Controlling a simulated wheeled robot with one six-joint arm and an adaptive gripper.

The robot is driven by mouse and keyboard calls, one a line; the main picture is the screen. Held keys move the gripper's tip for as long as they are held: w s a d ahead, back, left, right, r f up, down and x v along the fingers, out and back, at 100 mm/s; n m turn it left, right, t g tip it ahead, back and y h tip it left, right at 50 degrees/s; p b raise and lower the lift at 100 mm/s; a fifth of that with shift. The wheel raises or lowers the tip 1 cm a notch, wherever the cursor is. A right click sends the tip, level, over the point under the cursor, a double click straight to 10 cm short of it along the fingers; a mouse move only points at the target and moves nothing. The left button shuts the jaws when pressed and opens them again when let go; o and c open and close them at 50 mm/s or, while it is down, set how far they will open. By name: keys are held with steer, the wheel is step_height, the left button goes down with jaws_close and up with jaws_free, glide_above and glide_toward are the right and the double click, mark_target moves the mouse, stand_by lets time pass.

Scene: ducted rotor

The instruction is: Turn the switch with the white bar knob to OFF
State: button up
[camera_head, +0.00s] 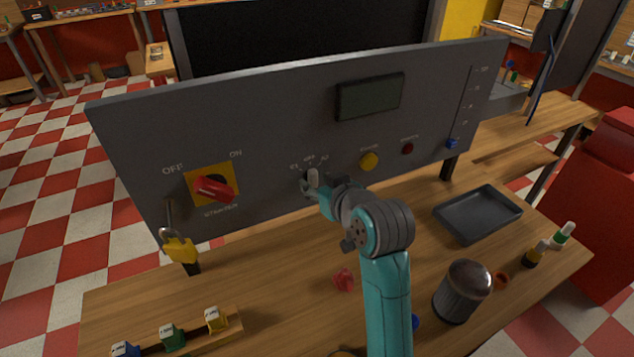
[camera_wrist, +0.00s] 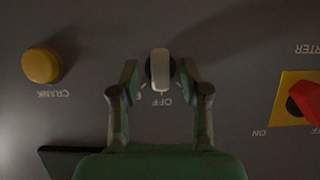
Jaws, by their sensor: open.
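The white bar knob (camera_wrist: 160,68) sits on a dark round base on the grey panel. In the wrist view, which shows the panel upside down, its bar stands about vertical, with its lower end close to the OFF lettering (camera_wrist: 161,102). I cannot tell exactly which mark it points to. My gripper (camera_wrist: 159,76) is open, one finger on each side of the knob, with visible gaps. In the head view the knob (camera_head: 313,178) shows just beyond my gripper (camera_head: 318,188), below its small labels, partly hidden.
The panel also carries a red starter switch (camera_head: 214,188) on a yellow plate, a yellow crank button (camera_head: 369,161), a red lamp (camera_head: 407,149) and a blue slider (camera_head: 452,143). A yellow padlock (camera_head: 180,250) hangs left. A tray (camera_head: 470,236) and a dark canister (camera_head: 449,304) are on the bench.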

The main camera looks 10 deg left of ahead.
steer(key=v, duration=1.1)
steer(key=shift+s, duration=0.1)
